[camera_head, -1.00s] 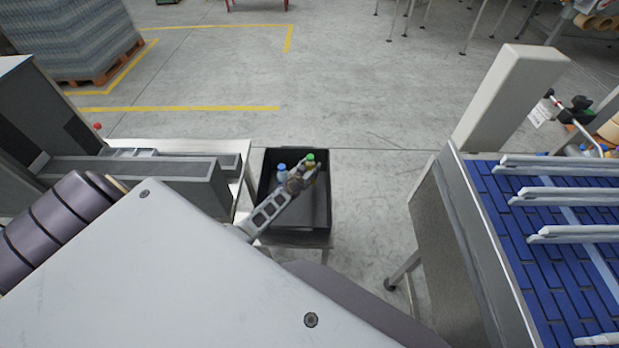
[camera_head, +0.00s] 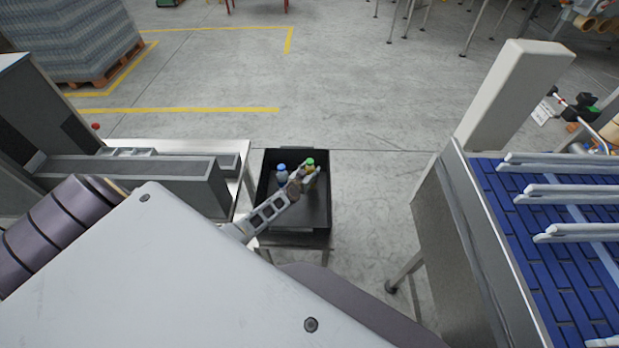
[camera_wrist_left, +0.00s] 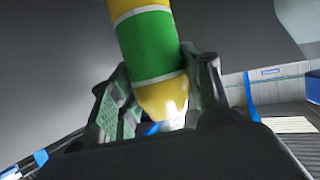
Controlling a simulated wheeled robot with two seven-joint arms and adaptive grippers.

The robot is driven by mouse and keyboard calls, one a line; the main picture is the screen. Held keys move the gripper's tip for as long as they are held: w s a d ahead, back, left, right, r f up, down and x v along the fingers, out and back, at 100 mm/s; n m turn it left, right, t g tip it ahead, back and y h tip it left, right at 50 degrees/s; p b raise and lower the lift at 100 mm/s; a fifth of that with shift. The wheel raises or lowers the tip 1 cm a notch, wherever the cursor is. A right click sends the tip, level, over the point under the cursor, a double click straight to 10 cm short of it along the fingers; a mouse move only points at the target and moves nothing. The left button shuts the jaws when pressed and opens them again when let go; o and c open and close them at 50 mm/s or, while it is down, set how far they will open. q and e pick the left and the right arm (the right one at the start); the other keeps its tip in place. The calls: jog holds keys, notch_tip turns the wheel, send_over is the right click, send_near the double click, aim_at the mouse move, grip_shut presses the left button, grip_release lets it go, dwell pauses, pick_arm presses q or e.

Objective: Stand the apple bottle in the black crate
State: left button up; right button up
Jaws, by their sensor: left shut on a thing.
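The apple bottle (camera_head: 311,167), yellow with a green label and green cap, is in the black crate's back right area in the head view. It also shows in the left wrist view (camera_wrist_left: 150,45), between the fingers. My left gripper (camera_head: 303,174) is shut on it; its fingers also show in the left wrist view (camera_wrist_left: 158,76). The black crate (camera_head: 322,212) is open on top. The bottle looks nearly upright; I cannot tell whether its base touches the crate floor. My right gripper is not in view.
A blue-capped bottle (camera_head: 281,174) stands in the crate, left of the apple bottle. The crate rests on a small metal stand (camera_head: 325,243). A steel table with a grey machine (camera_head: 140,180) is close on the left. A blue conveyor (camera_head: 540,250) is on the right. The crate's front right is empty.

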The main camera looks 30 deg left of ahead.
pick_arm(q)
jog(key=shift+f+b, duration=1.15)
jog(key=shift+f, duration=0.25)
jog(key=shift+f+b, duration=0.3)
jog(key=shift+f, duration=0.05)
jog(key=shift+f, duration=0.1)
jog(key=o, duration=1.2)
